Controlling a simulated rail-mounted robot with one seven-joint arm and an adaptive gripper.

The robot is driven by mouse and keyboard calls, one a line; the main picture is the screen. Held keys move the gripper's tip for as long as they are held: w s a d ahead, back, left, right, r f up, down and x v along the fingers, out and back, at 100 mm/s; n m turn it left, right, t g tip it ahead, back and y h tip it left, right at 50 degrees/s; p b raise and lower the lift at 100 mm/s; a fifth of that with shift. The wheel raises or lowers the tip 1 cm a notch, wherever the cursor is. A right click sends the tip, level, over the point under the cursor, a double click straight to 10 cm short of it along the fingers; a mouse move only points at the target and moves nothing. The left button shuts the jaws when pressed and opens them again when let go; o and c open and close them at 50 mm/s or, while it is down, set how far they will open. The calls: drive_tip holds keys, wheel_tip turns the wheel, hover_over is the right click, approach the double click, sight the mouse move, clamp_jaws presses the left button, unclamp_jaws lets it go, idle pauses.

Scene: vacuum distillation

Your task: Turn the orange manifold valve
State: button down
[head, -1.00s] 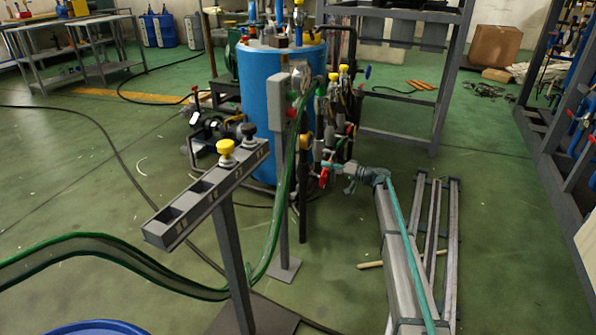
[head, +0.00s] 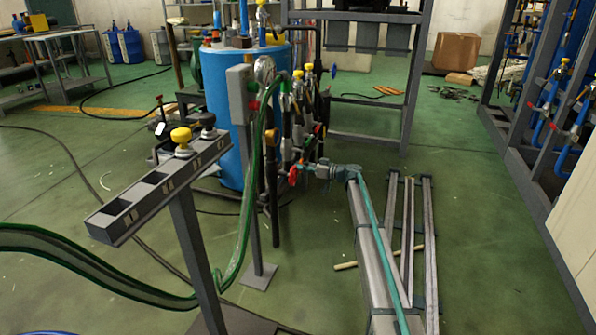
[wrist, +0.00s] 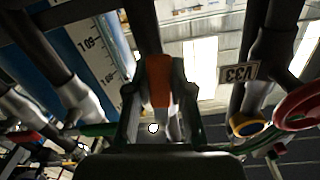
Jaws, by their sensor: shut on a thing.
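The orange manifold valve (wrist: 158,82) shows in the wrist view as an orange handle between the two fingers of my gripper (wrist: 157,112). The fingers stand on either side of it and are shut on it. In the head view my gripper (head: 312,169) reaches left into the manifold's cluster of pipes and valves (head: 300,140), in front of the blue tank. The orange handle cannot be made out clearly there. A red handwheel (head: 292,176) sits just left of my gripper in the head view.
In the wrist view a red handwheel (wrist: 302,106), a yellow-ringed part (wrist: 247,124) and a V33 tag (wrist: 238,73) are close on the right. A post-mounted rack (head: 160,187) and green hose (head: 250,180) stand left.

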drive_tip(key=shift+w+d+n, duration=0.1)
drive_tip(key=shift+w+n, duration=0.15)
drive_tip(key=shift+n, duration=0.25)
drive_tip(key=shift+b, duration=0.3)
drive_tip(key=c, duration=1)
unclamp_jaws()
drive_tip(key=shift+d, duration=0.1)
drive_tip(key=v, duration=1.2)
drive_tip(key=shift+w, duration=0.1)
